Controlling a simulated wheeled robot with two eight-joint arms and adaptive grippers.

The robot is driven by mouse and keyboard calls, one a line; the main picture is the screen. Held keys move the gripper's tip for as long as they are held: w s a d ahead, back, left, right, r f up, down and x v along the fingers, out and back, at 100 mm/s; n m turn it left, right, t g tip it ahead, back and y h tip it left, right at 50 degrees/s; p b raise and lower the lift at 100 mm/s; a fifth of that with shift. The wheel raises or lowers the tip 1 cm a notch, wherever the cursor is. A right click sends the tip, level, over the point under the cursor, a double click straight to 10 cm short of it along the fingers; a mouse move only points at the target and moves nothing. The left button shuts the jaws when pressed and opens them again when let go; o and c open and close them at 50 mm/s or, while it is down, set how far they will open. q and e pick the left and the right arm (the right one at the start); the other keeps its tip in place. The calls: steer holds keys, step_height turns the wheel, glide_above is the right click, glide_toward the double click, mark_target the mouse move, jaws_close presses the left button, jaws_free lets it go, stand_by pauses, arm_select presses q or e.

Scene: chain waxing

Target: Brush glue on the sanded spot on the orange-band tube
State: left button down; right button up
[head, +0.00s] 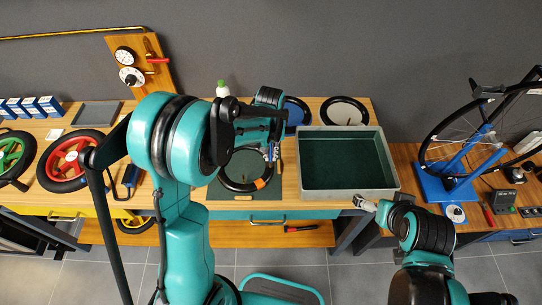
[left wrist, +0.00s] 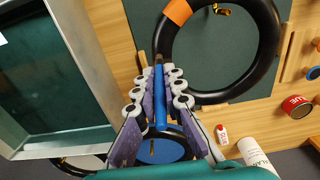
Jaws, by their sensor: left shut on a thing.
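The orange-band tube, a black ring (head: 226,181), lies on a dark green mat; it also shows in the left wrist view (left wrist: 272,40). Its orange band (head: 261,183) shows at the upper left of the ring in the wrist view (left wrist: 178,12). My left gripper (head: 272,148) is above the tube's right side, shut on a blue-handled brush (left wrist: 161,100). The brush's far end overlaps or nearly meets the tube's edge in the wrist view; I cannot tell if they touch. I cannot make out the sanded spot. My right gripper (head: 365,203) is empty, near the bench front.
A grey tray with a green floor (head: 391,176) stands right of the mat. A red glue tin (left wrist: 297,108) and a white bottle (left wrist: 256,155) stand near the tube. Wheels (head: 66,165) lie at the left. A blue wheel stand (head: 448,183) is at the far right.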

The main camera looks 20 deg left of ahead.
arm_select(q)
steer(key=r, duration=0.1)
steer(key=r+p, duration=0.1)
steer(key=shift+w+r, duration=0.2)
steer(key=shift+r, duration=0.1)
step_height(320, 180, up, 2)
steer(key=shift+s+r+p, duration=0.15)
steer(key=shift+r+p, duration=0.05)
steer(key=shift+p, duration=0.75)
steer(key=shift+r+p, duration=0.4)
steer(key=shift+r, duration=0.2)
